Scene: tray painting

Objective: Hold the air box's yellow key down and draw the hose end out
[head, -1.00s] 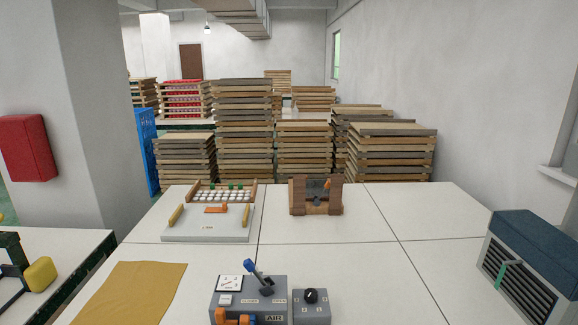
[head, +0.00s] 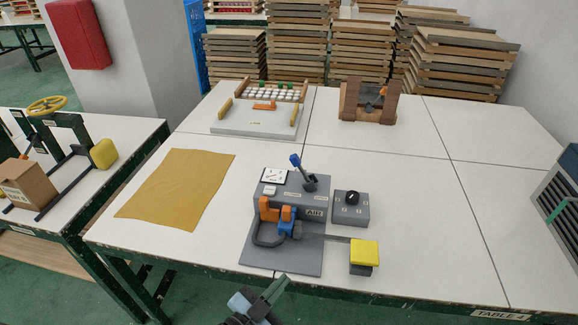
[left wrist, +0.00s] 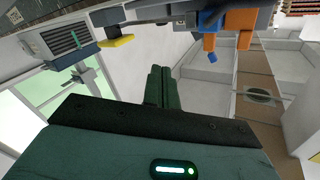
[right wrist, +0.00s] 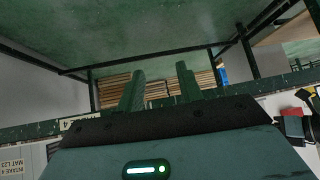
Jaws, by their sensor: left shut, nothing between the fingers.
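The grey air box (head: 262,202), marked AIR, stands on a grey base plate near the table's front edge. An orange fitting (head: 270,212) and a blue piece (head: 287,227) sit at its front, with a dark hose (head: 262,241) looping below. I cannot tell how far the hose end is seated. The yellow key (head: 364,252) is to the right, at the end of a bar; it also shows in the left wrist view (left wrist: 117,41). My left gripper (head: 272,294) is shut and empty, in front of the plate, touching nothing. My right gripper (right wrist: 160,82) is open and empty, outside the head view.
A blue-knobbed lever (head: 303,172) stands up from the box. A small grey dial box (head: 351,211) is beside it. A yellow cloth (head: 177,188) lies to the left. The table (head: 420,200) is clear to the right. The right wrist view faces the table's underside.

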